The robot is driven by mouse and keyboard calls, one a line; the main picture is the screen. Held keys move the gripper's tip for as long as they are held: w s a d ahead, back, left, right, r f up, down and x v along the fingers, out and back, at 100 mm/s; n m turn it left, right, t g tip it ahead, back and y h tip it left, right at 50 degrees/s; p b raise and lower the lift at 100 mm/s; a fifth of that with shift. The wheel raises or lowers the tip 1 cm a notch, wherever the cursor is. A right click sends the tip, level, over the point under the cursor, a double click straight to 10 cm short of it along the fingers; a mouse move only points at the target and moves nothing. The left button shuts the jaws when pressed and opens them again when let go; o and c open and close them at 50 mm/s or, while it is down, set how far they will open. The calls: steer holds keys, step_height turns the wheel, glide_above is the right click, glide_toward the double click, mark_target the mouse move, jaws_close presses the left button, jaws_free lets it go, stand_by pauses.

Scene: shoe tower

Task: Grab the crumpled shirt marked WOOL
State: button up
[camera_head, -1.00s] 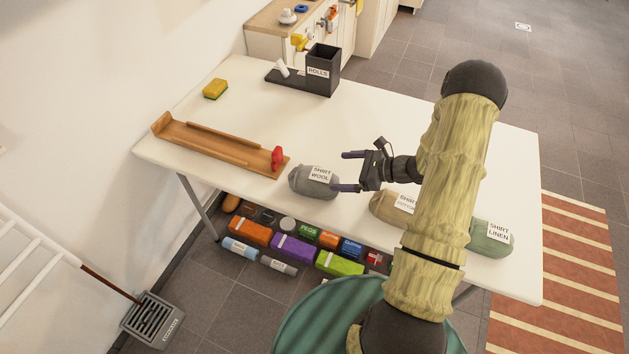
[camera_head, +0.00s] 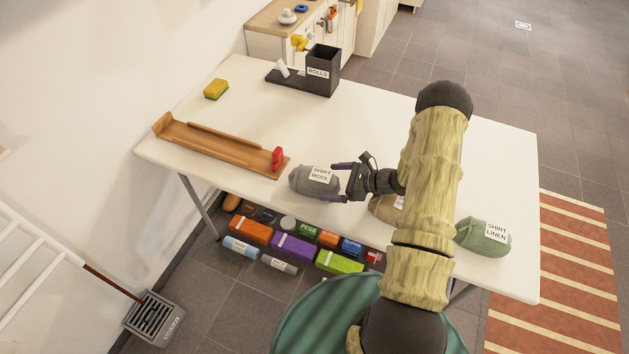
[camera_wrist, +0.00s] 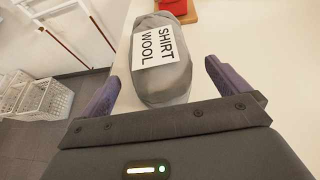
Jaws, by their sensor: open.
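The crumpled grey shirt (camera_head: 303,183) with a white label reading SHIRT WOOL lies on the white table near its front edge. In the wrist view the grey shirt (camera_wrist: 165,88) lies ahead, its near end at the mouth of the jaws. My gripper (camera_head: 338,183) is at the shirt's right end, open, with one purple finger on each side of that end. In the wrist view my gripper (camera_wrist: 165,85) shows both fingers spread wide, with gaps between them and the shirt. Nothing is held.
A shirt (camera_head: 382,209) is partly hidden under my arm, and a green SHIRT LINEN bundle (camera_head: 475,235) lies right. A wooden tray (camera_head: 215,150) with a red piece (camera_head: 277,158) is left of the wool shirt. A black ROLLS holder (camera_head: 323,72) and sponge (camera_head: 216,89) stand farther back.

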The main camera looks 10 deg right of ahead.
mark_target(321, 181)
steer(key=x, duration=0.4)
steer(key=shift+w+a+f+p, duration=0.1)
steer(key=shift+a+p, duration=0.05)
steer(key=shift+p, duration=0.2)
steer(key=c, duration=1.1)
